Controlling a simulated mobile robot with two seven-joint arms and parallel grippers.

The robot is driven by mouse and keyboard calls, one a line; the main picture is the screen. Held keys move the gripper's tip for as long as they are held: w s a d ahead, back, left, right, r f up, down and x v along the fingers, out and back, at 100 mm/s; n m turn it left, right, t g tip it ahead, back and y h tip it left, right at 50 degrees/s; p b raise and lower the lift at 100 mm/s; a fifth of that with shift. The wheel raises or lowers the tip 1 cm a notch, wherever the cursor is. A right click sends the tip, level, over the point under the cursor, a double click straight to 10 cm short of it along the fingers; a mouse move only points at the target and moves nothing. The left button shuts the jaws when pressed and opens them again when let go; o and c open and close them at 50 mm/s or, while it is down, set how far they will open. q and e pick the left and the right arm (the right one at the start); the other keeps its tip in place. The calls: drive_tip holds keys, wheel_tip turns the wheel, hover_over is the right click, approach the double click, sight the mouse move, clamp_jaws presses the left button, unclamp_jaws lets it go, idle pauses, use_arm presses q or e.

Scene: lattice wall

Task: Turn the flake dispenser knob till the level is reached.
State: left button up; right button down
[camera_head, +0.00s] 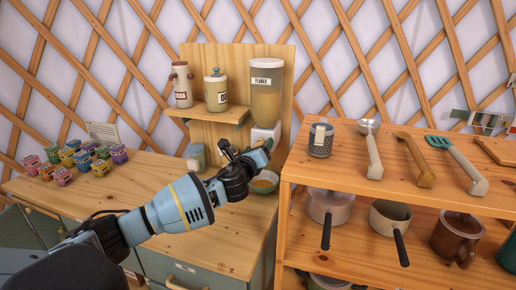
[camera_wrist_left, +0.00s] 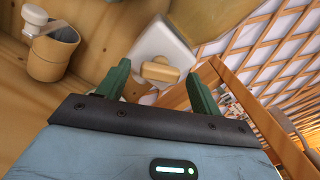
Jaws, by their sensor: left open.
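The flake dispenser (camera_head: 266,88) stands against the wooden back panel, a clear hopper labelled FLAKES with flakes in it. Its white lower block (camera_head: 265,133) shows below, and fills the upper middle of the left wrist view (camera_wrist_left: 160,42). The light wooden knob (camera_wrist_left: 160,71) on the block's face lies between the fingers of my open left gripper (camera_wrist_left: 167,64), with gaps on both sides. In the head view my left gripper (camera_head: 257,154) is in front of the dispenser's lower part and hides the knob. A bowl (camera_head: 265,183) sits below, partly covered by my gripper. My right gripper is not in view.
Two labelled jars (camera_head: 216,91) stand on a small shelf (camera_head: 208,114) left of the dispenser. A grey-green canister (camera_head: 196,155) stands on the counter left of my gripper. Several small tins (camera_head: 82,160) crowd the left. A wooden rack (camera_head: 400,190) with utensils stands close on the right.

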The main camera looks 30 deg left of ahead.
use_arm(q)
drive_tip(key=v, duration=0.7)
drive_tip(key=shift+s, duration=0.15)
